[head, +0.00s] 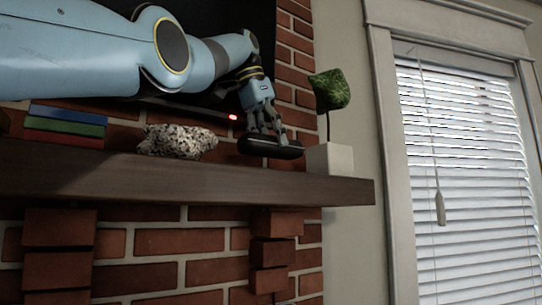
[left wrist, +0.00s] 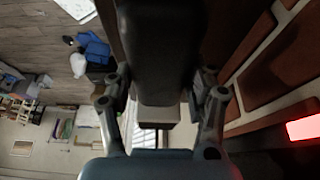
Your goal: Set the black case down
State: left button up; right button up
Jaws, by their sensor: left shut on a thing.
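The black case (head: 262,147) is long, dark and rounded, and lies about level over the right part of the wooden mantel shelf (head: 150,183). My left gripper (head: 266,128) comes down on it from above and is shut on it. I cannot tell whether the case's underside touches the shelf, as the shelf top is hidden from this low angle. In the left wrist view the case (left wrist: 158,45) runs between the two fingers of my left gripper (left wrist: 160,88). My right gripper is not in view.
A white pot (head: 331,158) with a green plant (head: 331,90) stands just right of the case. A speckled rock (head: 178,141) and stacked books (head: 66,124) sit to the left. Between rock and case is a small gap. A brick wall (head: 297,60) is behind.

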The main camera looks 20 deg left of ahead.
aim_at(271, 156)
pick_arm(q)
notch_tip(271, 156, down, 3)
jog(key=shift+s+d+f+b, duration=0.1)
jog(key=shift+f+b, duration=0.05)
jog(key=shift+b, duration=0.55)
jog(key=shift+w+f, duration=0.2)
jog(key=shift+f, duration=0.1)
jog(key=shift+w, duration=0.15)
jog(key=shift+s+r, duration=0.1)
jog(key=shift+s, duration=0.2)
jog(key=o, duration=1.2)
jog(key=shift+f, duration=0.2)
